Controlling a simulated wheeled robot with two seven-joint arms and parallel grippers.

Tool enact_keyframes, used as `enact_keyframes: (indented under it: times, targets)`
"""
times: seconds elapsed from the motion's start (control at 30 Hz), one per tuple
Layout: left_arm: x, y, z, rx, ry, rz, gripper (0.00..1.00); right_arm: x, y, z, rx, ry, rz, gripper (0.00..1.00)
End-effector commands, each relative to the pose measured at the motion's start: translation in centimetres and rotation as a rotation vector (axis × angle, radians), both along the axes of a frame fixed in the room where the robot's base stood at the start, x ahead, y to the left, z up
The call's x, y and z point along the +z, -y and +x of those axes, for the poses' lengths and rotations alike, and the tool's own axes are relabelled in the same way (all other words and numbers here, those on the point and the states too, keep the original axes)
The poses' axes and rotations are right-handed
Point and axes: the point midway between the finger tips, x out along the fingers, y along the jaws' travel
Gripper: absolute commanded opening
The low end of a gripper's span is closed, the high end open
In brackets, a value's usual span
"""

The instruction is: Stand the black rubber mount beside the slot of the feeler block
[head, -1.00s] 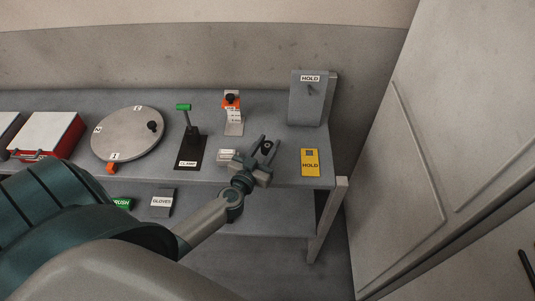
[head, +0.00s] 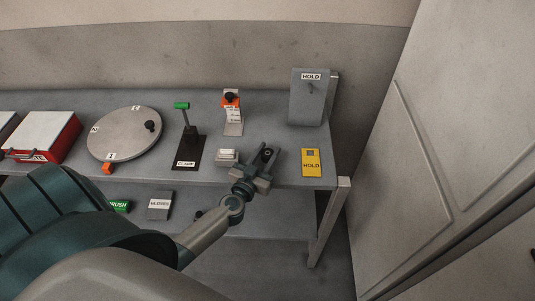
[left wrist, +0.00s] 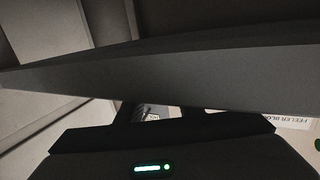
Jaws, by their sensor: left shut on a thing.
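The black rubber mount (head: 267,153) is a small dark piece between the fingertips of my left gripper (head: 268,155), near the front edge of the bench. The left gripper is shut on it. A small pale block with a white label, apparently the feeler block (head: 227,157), sits just left of the gripper. Its slot is too small to make out. In the left wrist view a partly cut-off label (left wrist: 285,121) reads as feeler block. Dark shapes fill much of that view, and I cannot make out the mount there. My right gripper is not in view.
On the grey bench (head: 210,180) stand a clamp (head: 189,150), a round numbered turntable (head: 125,135), an orange-topped stand (head: 232,115), a grey HOLD panel (head: 309,100) and a yellow HOLD tag (head: 311,163). A red box (head: 48,140) is at left.

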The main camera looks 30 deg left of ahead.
Motion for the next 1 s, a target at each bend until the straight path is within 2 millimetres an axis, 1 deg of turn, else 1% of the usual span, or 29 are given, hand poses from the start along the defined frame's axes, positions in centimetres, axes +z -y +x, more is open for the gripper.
enact_keyframes:
  times: [0.27,0.3,0.33,0.37,0.63,0.77,0.87,1.0]
  targets:
    - [-0.3,0.0,0.0,0.001,0.0,0.0,0.07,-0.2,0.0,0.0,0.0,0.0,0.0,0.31]
    - [-0.2,0.0,0.0,0.0,0.0,0.0,0.43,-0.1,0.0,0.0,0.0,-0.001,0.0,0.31]
    - [-0.2,0.0,0.0,0.0,0.0,0.0,0.5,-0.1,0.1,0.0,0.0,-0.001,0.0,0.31]
    - [-0.2,0.0,0.0,0.0,0.0,0.0,0.52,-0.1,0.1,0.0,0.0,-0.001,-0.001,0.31]
    - [-0.2,0.0,0.0,0.0,0.001,0.0,0.52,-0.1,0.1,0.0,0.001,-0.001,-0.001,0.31]
    - [0.1,0.0,0.0,0.0,0.001,0.0,0.52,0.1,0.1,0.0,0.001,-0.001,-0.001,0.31]
    - [0.0,0.1,-0.6,0.0,-0.001,0.001,0.52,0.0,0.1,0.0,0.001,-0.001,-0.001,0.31]
    - [0.1,0.3,-2.2,0.0,-0.002,0.001,0.52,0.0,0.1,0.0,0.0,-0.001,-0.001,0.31]
